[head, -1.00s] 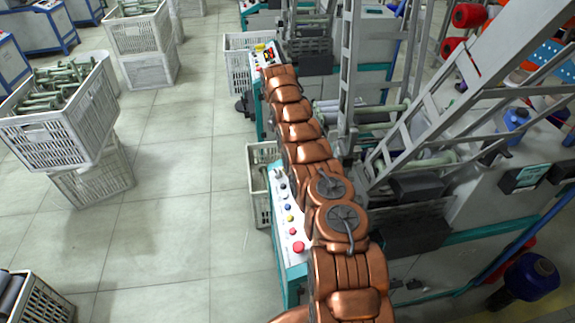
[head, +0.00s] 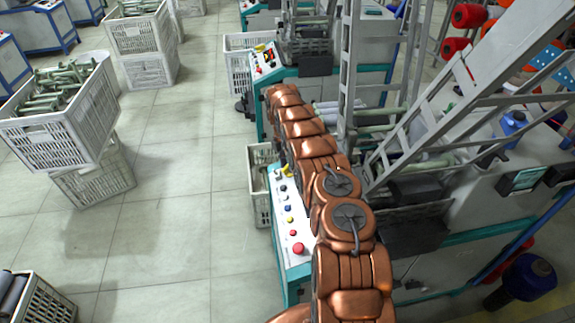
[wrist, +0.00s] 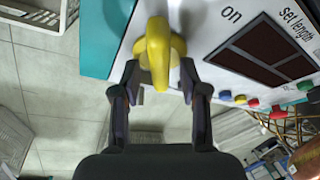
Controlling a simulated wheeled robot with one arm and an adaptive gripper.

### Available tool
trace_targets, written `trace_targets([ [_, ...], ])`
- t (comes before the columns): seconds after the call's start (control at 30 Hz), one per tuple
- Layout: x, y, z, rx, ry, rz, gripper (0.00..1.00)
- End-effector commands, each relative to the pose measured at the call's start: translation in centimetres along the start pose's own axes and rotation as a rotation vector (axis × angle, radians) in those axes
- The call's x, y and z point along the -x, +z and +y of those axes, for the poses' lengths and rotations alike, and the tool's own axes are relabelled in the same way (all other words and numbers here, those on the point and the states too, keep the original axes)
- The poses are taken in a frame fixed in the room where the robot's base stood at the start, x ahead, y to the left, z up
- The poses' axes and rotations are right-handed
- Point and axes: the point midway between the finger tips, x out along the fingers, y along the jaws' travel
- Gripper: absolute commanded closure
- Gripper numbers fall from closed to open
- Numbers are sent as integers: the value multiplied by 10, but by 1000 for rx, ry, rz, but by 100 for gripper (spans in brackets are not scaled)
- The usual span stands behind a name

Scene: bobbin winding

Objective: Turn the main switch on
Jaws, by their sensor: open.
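The main switch is a yellow knob with a bar-shaped handle (wrist: 157,45), in the wrist view at the top, left of centre. It sits on a white panel (wrist: 205,25), with the printed word "on" to its right. The handle stands nearly upright in that picture. My gripper (wrist: 159,78) is open, with one dark fingertip on each side of the handle's lower end. Gaps show on both sides; I cannot tell whether either finger touches it. In the head view a small yellow part (head: 286,170), apparently the switch, shows beside my copper arm, which mostly hides the gripper.
Beside the switch are a dark display (wrist: 265,50) labelled "set length" and several coloured buttons. In the head view a red button (head: 298,249) sits at the panel's near end. A white crate (head: 260,205) stands left of the machine. Metal frames (head: 440,110) rise right of my arm.

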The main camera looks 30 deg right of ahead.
Motion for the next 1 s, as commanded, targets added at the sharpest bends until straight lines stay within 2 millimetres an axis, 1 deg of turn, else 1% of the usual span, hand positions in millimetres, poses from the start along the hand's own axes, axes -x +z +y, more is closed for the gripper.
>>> trace_targets([
  [0.17,-8,0,0,0,1,-1,56],
  [0.43,-9,0,0,0,1,-1,57],
  [0.83,-9,0,0,1,1,-1,99],
  [1.0,-9,0,1,1,2,-1,100],
])
